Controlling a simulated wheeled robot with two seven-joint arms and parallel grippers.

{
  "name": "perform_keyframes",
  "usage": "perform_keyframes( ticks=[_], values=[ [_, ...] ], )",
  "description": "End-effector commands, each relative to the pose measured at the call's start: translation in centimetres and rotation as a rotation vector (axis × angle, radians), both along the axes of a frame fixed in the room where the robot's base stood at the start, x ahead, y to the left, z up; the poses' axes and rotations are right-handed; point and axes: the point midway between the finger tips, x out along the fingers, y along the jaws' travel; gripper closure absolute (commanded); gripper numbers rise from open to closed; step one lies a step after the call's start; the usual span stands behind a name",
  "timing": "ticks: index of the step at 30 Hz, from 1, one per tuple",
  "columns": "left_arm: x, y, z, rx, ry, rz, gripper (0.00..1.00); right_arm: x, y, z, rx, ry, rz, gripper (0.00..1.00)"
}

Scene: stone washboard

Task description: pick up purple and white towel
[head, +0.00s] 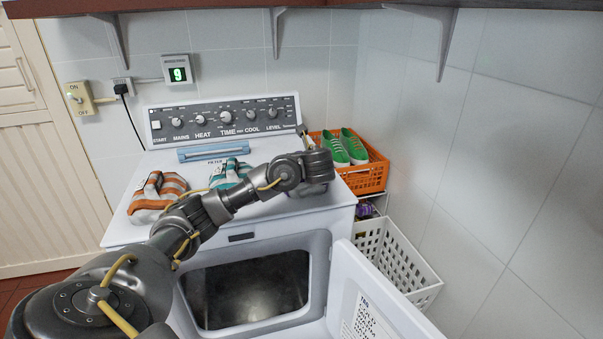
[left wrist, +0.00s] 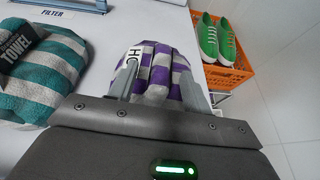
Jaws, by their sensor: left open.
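The purple and white striped towel (left wrist: 161,68) shows in the left wrist view, with part of a white label with dark letters at its left side. It lies between the two fingers of my left gripper (left wrist: 158,82), which is open around it. Whether the fingers touch the cloth I cannot tell. In the head view my left gripper (head: 317,168) is over the right side of the dryer top and hides most or all of this towel. My right gripper is in neither view.
An orange-striped towel (head: 157,196) and a teal-striped towel (head: 229,172) lie on the dryer top (head: 215,226). Green shoes (head: 352,147) sit in an orange crate (head: 368,180) at right. The dryer door (head: 375,305) hangs open, beside a white basket (head: 398,262).

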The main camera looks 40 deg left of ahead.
Motion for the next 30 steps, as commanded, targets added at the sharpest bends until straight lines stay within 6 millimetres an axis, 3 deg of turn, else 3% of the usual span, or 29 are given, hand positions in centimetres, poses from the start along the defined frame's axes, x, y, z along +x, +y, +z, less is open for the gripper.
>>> perform_keyframes(
  ticks=[4, 12, 21, 30],
  values=[
    [0.5, 0.6, -0.2, 0.001, 0.001, 0.003, 0.51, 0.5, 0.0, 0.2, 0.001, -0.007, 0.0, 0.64],
    [3.0, 3.1, -1.6, -0.001, 0.001, 0.002, 0.51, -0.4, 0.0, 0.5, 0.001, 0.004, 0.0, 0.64],
    [3.3, 3.5, -1.9, -0.001, -0.001, 0.0, 0.51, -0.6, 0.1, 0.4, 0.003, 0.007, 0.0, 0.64],
    [3.3, 3.5, -1.9, -0.001, 0.0, 0.0, 0.88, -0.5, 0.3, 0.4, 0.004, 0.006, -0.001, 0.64]
  ],
)
